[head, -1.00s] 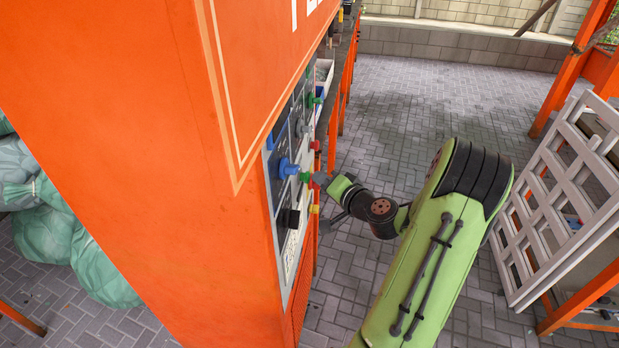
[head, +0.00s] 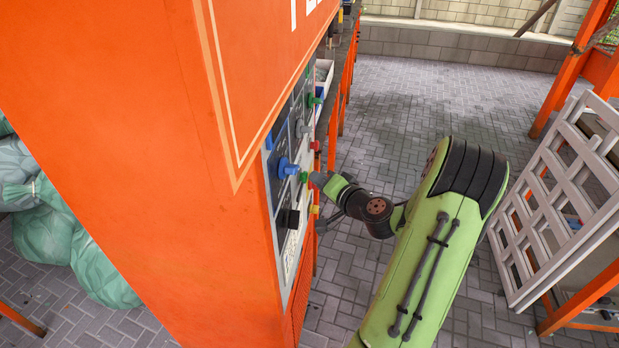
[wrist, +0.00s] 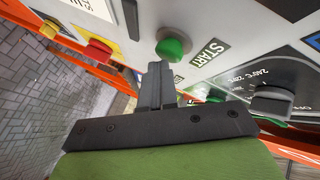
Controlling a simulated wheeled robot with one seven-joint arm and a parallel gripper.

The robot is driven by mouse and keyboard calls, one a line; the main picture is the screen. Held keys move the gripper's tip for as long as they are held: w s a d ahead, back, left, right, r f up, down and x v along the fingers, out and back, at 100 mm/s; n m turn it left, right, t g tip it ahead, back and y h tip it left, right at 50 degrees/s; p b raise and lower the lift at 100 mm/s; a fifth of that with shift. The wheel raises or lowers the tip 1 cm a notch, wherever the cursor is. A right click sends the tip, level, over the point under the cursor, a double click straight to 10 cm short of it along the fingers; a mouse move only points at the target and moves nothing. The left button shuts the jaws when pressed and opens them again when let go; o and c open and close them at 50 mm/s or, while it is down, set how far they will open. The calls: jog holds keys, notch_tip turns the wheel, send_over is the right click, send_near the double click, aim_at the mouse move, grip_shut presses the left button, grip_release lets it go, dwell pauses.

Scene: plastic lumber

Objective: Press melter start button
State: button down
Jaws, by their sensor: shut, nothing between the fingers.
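The green start button (wrist: 172,45) stands out from the pale panel, beside the printed START label (wrist: 208,52) in the wrist view. It also shows in the head view (head: 304,177), on the side of the orange machine. My gripper (wrist: 160,72) is shut and empty. Its fingertips point at the panel and lie just below the button in the wrist picture. In the head view my gripper (head: 317,180) is right beside the button. I cannot tell whether the tips touch it.
A red button on yellow (wrist: 97,48) and a yellow knob (wrist: 49,29) are to the left in the wrist view. A dark temperature knob (wrist: 270,100) is at right. A blue knob (head: 287,168) stands near the button. Paved floor (head: 420,100) behind my arm is clear.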

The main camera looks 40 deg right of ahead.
jog(key=shift+s+d+b, duration=0.3)
jog(key=shift+s+d, duration=0.2)
jog(key=shift+s, duration=0.2)
jog(key=shift+s+d, duration=0.1)
jog(key=s+d, duration=0.1)
jog(key=s, duration=0.1)
jog(key=s+d, duration=0.1)
jog(key=d, duration=0.1)
jog(key=shift+s+b, duration=0.4)
dwell(0.5)
